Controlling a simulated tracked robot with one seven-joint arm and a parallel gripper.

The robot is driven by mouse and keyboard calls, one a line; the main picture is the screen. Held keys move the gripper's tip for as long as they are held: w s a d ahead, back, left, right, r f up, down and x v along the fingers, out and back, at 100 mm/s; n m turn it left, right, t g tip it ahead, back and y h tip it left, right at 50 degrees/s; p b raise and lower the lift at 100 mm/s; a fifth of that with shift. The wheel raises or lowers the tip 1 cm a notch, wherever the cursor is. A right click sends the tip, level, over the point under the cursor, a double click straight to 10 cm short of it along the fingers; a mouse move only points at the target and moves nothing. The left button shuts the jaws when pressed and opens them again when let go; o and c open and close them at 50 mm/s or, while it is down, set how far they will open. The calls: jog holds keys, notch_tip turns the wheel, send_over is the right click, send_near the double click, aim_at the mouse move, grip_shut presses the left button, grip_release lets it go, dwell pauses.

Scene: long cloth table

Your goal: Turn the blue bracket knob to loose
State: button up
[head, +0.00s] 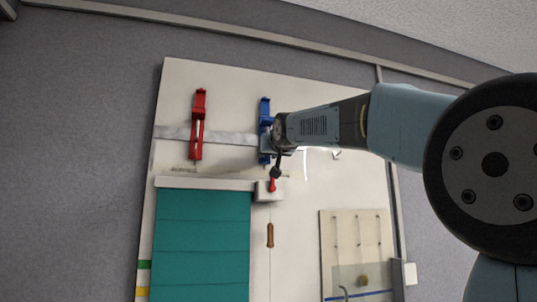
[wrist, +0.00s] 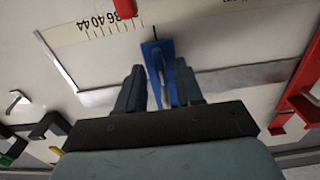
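The blue bracket (wrist: 158,52) is fixed upright on a pale board, over a grey metal strip. In the head view the blue bracket (head: 265,104) is partly hidden by the end of my arm. My gripper (wrist: 160,82) is at the bracket, with its two dark fingers apart, one on each side of the blue body. A slim grey piece (wrist: 157,84) shows between the fingers; I cannot tell whether it is the knob or whether the fingers touch it. The knob's setting cannot be read.
A red bracket (head: 198,125) holds the strip (head: 235,138) further left in the head view. Below are a teal panel (head: 203,245), a small white box (head: 268,193), a hanging wooden handle (head: 270,235) and a hook panel (head: 357,235). A printed scale (wrist: 95,27) is near the bracket.

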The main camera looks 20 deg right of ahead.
jog(key=shift+w, duration=0.15)
grip_shut()
dwell(0.4)
